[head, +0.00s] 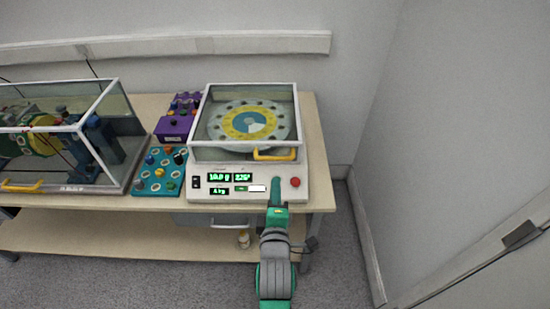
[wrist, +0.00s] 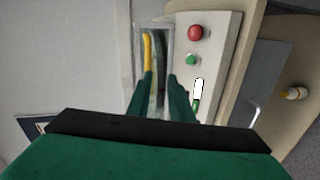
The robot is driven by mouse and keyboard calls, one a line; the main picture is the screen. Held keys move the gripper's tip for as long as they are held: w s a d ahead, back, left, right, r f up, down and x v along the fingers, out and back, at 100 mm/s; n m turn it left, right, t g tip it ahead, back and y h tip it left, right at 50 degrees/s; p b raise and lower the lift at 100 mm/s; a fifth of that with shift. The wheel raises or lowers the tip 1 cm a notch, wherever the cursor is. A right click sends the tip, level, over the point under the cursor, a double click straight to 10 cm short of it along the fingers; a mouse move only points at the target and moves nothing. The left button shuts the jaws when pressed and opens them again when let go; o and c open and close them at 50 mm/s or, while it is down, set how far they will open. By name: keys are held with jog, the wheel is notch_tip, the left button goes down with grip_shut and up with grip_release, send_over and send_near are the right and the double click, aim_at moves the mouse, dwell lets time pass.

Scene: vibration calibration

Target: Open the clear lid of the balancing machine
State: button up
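The yellow lid handle (head: 275,154) is at the lid's front right. My gripper (head: 275,183) is in front of the machine, over its control panel and just short of the handle. In the wrist view my gripper (wrist: 161,78) is open, its green fingers apart with nothing held between them. The handle (wrist: 148,50) shows beyond the left finger. Whether a finger touches the handle or lid cannot be told.
The panel has a red button (head: 295,182) and lit displays (head: 229,177) near my gripper. A teal control box (head: 158,172) and a purple box (head: 175,127) stand to the left. Further left is a clear-covered motor rig (head: 103,138). A small bottle (head: 243,238) sits below. The floor at right is clear.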

aim_at(275, 160)
jog(key=shift+n, duration=0.7)
jog(key=r+x, duration=0.1)
jog(key=x, duration=0.3)
jog(key=r+x, duration=0.1)
jog(key=x, duration=0.7)
jog(key=shift+w+d+r, duration=0.1)
jog(key=shift+w+r, duration=0.2)
jog(key=shift+r, duration=0.1)
jog(key=shift+c, duration=0.2)
grip_shut()
